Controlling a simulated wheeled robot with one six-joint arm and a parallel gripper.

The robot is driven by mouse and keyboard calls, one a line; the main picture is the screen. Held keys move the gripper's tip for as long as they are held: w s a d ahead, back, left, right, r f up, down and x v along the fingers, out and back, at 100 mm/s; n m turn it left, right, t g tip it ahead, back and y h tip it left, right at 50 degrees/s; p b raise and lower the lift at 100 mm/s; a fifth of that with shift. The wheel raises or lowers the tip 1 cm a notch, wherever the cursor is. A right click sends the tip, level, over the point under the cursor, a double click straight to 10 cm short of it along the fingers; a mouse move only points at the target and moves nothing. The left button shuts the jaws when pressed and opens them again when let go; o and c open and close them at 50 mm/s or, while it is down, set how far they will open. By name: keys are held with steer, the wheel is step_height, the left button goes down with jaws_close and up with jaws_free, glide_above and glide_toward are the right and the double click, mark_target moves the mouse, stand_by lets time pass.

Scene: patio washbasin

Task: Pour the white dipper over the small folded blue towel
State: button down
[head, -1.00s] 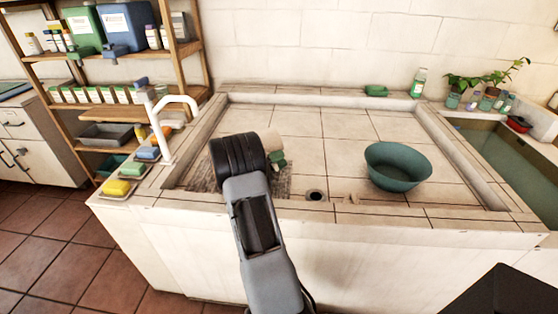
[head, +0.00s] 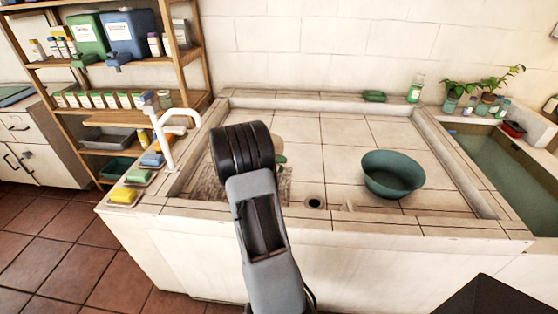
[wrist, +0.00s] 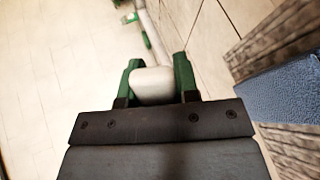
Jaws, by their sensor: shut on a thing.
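My gripper (wrist: 157,78) has green fingers and is shut on a white part of the white dipper (wrist: 153,88) in the wrist view. In the head view my forearm hides most of the gripper; only a sliver of the pale dipper (head: 277,140) shows beyond it, above the basin. How far the dipper is tilted cannot be told. The small folded blue towel (wrist: 278,92) lies on a brown slatted mat at the right of the wrist view, to the right of and apart from the fingers. In the head view the towel is hidden behind my arm.
The slatted mat (head: 204,185) lies in the basin's front left. A green bowl (head: 393,174) stands on the right, and a drain hole (head: 314,202) is near the front edge. A white tap (head: 172,135) and soap dishes line the left rim. The basin's tiled middle is clear.

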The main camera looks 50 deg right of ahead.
step_height(320, 180, up, 3)
steer(key=t+y+p, duration=0.1)
steer(key=y+p, duration=0.2)
steer(key=p, duration=0.2)
steer(key=t+y+p, duration=0.2)
steer(key=y+p, duration=0.1)
steer(key=p, duration=0.3)
steer(key=shift+r+t, duration=0.15)
steer(key=shift+t, duration=0.15)
steer(key=shift+r+t+y+p, duration=0.45)
steer(key=shift+t+y+p, duration=0.15)
steer(key=shift+y+p, duration=0.5)
steer(key=shift+r+t+y+p, duration=0.55)
steer(key=shift+y+p, duration=0.35)
steer(key=shift+p, duration=0.25)
steer(key=shift+r+t+y+p, duration=0.4)
steer(key=shift+t+y+p, duration=0.25)
steer(key=shift+y+p, duration=0.45)
steer(key=shift+d+m, duration=0.1)
steer(key=shift+m, duration=0.2)
